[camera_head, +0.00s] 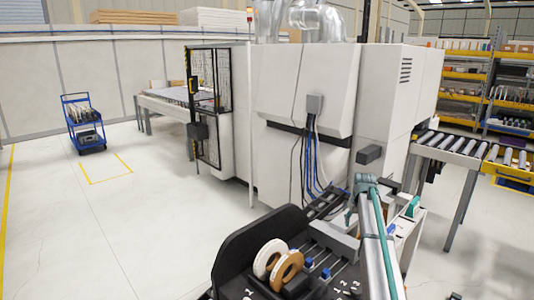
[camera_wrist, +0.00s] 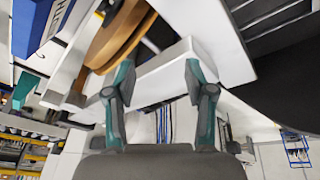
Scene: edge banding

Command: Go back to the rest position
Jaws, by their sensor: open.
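My gripper (camera_wrist: 158,78) shows in the wrist view with its two teal and grey fingers spread apart. The fingertips are close to a white block (camera_wrist: 165,75); I cannot tell whether they touch it. Nothing is clearly held between them. A brown edge-band roll (camera_wrist: 125,35) is just beyond the left finger. In the head view my arm (camera_head: 378,245) reaches up at the lower right, beside the dark roll holder; its fingers cannot be made out there.
A white roll (camera_head: 268,256) and a brown roll (camera_head: 287,269) stand in a black holder (camera_head: 232,248). The large edge-banding machine (camera_head: 300,85) stands behind. A roller conveyor (camera_head: 450,146) is at right, a blue cart (camera_head: 84,122) at left.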

